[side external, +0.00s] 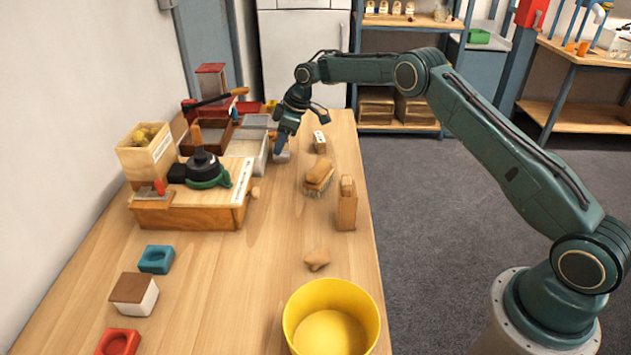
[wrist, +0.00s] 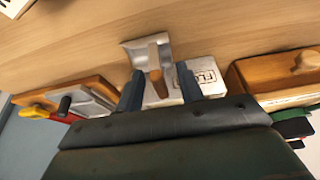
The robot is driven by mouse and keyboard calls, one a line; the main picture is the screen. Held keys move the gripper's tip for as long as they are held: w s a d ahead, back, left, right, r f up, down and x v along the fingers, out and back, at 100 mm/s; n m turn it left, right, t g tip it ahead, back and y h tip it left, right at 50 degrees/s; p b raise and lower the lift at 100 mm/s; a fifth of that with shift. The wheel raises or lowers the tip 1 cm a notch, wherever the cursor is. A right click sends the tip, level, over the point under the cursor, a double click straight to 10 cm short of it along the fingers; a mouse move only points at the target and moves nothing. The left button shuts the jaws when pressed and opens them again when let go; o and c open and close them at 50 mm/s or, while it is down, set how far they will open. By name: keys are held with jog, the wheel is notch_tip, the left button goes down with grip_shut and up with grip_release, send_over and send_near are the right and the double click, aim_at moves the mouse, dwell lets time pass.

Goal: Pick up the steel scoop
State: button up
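The steel scoop (wrist: 135,47) has a shiny metal pan and a wooden handle. In the wrist view it lies on the wooden table top with the handle pointing toward my gripper (wrist: 159,78). My gripper is open, with one dark finger on each side of the handle and a visible gap to both. I cannot tell how high the fingertips are above it. In the side view my gripper (side external: 281,143) points down at the far part of the table, and a small grey part of the scoop (side external: 282,157) shows just below it; the rest is hidden.
A grey metal box (side external: 250,147) stands close on the left of my gripper. A small labelled block (side external: 320,142) and a brush (side external: 319,178) lie to the right. A wooden press station (side external: 195,212) is nearer left. A yellow tub (side external: 331,292) stands at the front.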

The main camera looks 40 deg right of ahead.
grip_shut()
jog(key=shift+r, duration=0.1)
jog(key=shift+r, duration=4.9)
